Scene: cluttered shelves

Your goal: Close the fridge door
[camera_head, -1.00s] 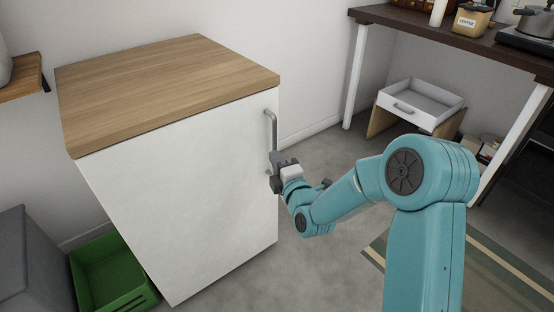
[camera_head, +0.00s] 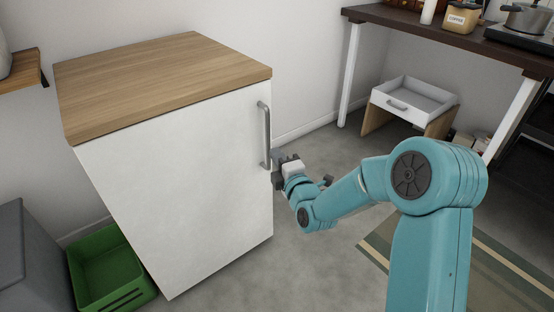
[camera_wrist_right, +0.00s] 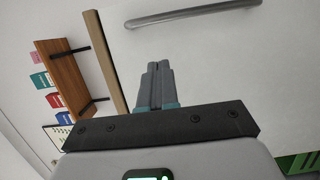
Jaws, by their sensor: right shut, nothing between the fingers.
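The fridge is a white cabinet with a wooden top (camera_head: 160,75), and its white door (camera_head: 180,190) faces me. The door looks flush under the top, with no open gap visible. A grey bar handle (camera_head: 264,135) stands upright at the door's right edge. My right gripper (camera_head: 278,157) is beside the lower end of the handle, at the door's right edge. In the right wrist view its fingers (camera_wrist_right: 157,70) are together and empty, pointing at the white door, with the handle (camera_wrist_right: 190,12) beyond them. Whether they touch the door cannot be told. My left gripper is not in view.
A green crate (camera_head: 73,270) and a grey box (camera_head: 25,262) stand on the floor at the left.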

